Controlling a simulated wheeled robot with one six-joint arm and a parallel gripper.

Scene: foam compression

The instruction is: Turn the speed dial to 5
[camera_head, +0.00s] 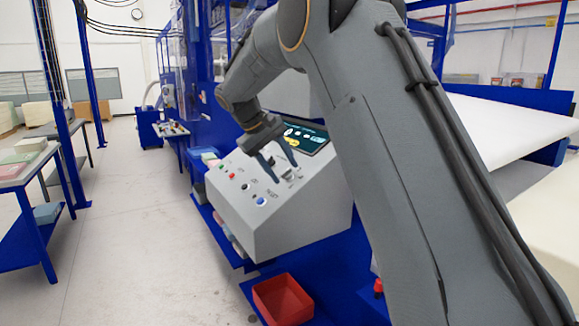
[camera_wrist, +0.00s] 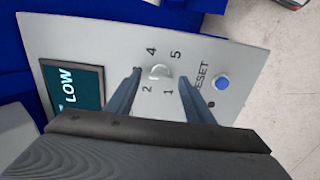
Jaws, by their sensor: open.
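The speed dial (camera_wrist: 158,71) is a small pale knob on the grey panel, with the numbers 4, 5, 2 and 1 readable around it in the wrist view. Which number it points to is not clear. My gripper (camera_wrist: 160,75) is open, with one finger on each side of the dial and a visible gap on both sides. In the head view my gripper (camera_head: 285,172) reaches down to the sloped top of the control console (camera_head: 300,225). The dial is too small to make out well there.
A blue button (camera_wrist: 222,82) by the RESET label sits just right of the right finger. A display (camera_wrist: 72,88) reading LOW lies left. A screen (camera_head: 305,136) stands behind the console's controls.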

